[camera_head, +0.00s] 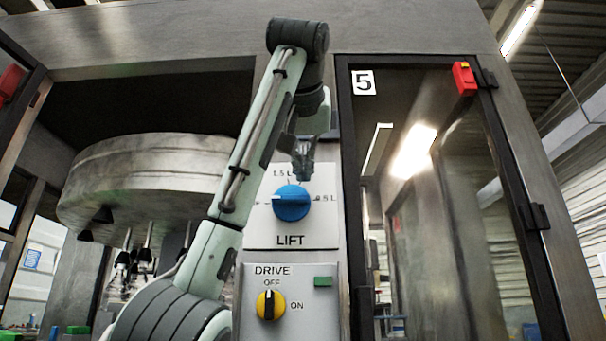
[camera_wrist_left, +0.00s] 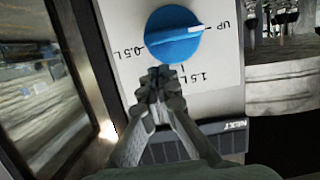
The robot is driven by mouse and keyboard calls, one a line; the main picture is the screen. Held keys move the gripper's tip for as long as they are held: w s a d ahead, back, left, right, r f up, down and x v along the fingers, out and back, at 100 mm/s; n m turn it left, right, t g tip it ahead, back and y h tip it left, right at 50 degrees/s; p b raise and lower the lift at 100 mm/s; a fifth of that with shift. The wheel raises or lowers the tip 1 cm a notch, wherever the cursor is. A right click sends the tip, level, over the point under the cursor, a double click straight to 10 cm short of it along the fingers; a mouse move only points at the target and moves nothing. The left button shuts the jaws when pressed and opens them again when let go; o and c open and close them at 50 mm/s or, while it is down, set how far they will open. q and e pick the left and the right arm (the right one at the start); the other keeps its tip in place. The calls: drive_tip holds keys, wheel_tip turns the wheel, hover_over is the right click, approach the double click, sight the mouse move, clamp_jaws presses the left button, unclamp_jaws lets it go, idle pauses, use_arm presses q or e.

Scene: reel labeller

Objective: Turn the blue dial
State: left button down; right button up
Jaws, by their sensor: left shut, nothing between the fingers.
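The blue dial (camera_head: 291,205) sits on a white panel marked LIFT, with 1.5 L above it and 0.5 L to its right. In the left wrist view the dial (camera_wrist_left: 173,36) appears upside down, and its white pointer mark is toward UP. My left gripper (camera_head: 303,173) is just above the dial, near the 1.5 L label. Its fingers (camera_wrist_left: 158,76) are shut and empty, with the tips close to the dial's rim. I cannot tell if they touch it. My right gripper is not in view.
A yellow DRIVE dial (camera_head: 270,305) and a green button (camera_head: 322,282) are on the panel below. A glass door (camera_head: 440,200) with a red switch (camera_head: 464,78) stands to the right. A large round metal drum (camera_head: 145,185) is at left. A NEXT-marked grille (camera_wrist_left: 205,138) lies near the gripper.

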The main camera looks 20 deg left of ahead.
use_arm(q)
drive_tip(key=shift+f, duration=1.05)
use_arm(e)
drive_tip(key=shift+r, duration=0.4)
use_arm(q)
drive_tip(key=shift+f+b, duration=0.1)
drive_tip(key=shift+b, duration=0.2)
